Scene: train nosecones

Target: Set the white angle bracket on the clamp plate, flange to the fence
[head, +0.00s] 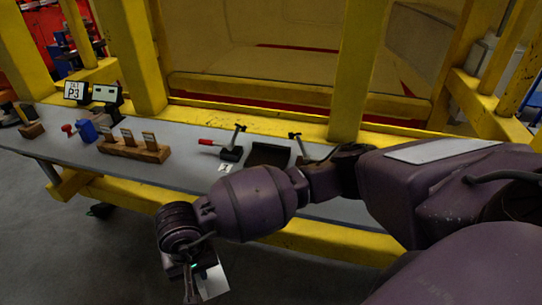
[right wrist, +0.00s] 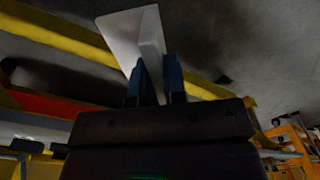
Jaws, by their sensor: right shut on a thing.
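The white angle bracket (head: 214,281) is in my right gripper (head: 193,279), low in the head view, in front of the bench and over the floor. In the right wrist view the bracket (right wrist: 132,32) shows two white faces meeting at a bend, and its lower part is between the blue fingers of the gripper (right wrist: 154,80). The dark plate between two toggle clamps on the bench looks like the clamp plate (head: 268,155); it is empty. Its fence is too small to make out. My left gripper is not in view.
A red-handled toggle clamp (head: 231,146) stands left of the plate, another clamp (head: 299,146) right of it, partly behind my arm. A wooden block with upright pieces (head: 135,148), a blue vise (head: 86,131) and a P3 sign (head: 76,91) stand farther left. Yellow posts (head: 362,65) rise behind.

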